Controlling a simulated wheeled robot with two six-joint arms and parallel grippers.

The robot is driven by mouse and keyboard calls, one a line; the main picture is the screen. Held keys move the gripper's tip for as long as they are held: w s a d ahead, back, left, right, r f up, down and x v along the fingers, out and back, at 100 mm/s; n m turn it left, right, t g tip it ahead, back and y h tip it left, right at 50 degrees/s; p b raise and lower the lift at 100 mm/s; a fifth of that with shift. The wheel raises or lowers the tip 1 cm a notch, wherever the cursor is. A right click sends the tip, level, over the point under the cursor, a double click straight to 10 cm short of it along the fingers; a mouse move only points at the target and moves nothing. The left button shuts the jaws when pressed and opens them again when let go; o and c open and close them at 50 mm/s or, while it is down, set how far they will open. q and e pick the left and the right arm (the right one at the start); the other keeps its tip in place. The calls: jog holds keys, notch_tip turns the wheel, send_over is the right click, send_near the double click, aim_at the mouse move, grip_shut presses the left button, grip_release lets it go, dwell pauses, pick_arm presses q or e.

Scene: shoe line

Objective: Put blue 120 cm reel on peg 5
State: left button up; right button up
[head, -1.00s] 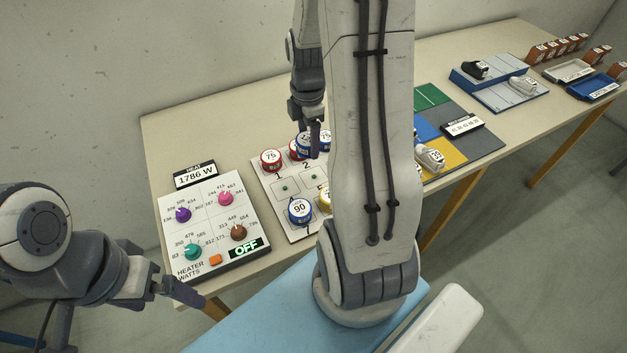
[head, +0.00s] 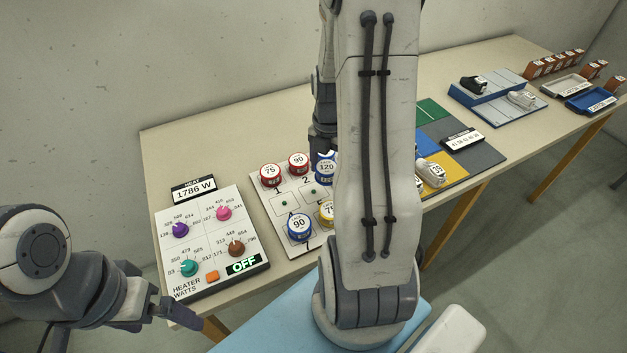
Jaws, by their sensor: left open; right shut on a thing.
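The blue 120 reel (head: 325,168) shows at the back of the white peg board (head: 270,207), partly covered by my arm. My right gripper (head: 322,146) is shut on it from above. I cannot tell whether the reel hangs clear of the board or touches it. My arm link hides the right part of the board, and I cannot make out peg 5. My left gripper (head: 188,319) is open and empty, low in front of the heater panel.
On the board stand a red 75 reel (head: 270,175), a red 90 reel (head: 298,163), a blue 90 reel (head: 299,228) and a partly hidden yellow reel (head: 327,212). The heater panel (head: 213,240) is to the left. Coloured mats and trays lie to the right.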

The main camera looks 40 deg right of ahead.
aim_at(314, 190)
jog(key=shift+w+a+f, duration=0.95)
jog(key=shift+w+a, duration=0.05)
jog(key=shift+w, duration=0.2)
jog(key=shift+f, duration=2)
jog(key=shift+f, duration=0.1)
jog(key=shift+f, duration=0.4)
jog(key=o, duration=1.4)
jog(key=shift+c, duration=0.2)
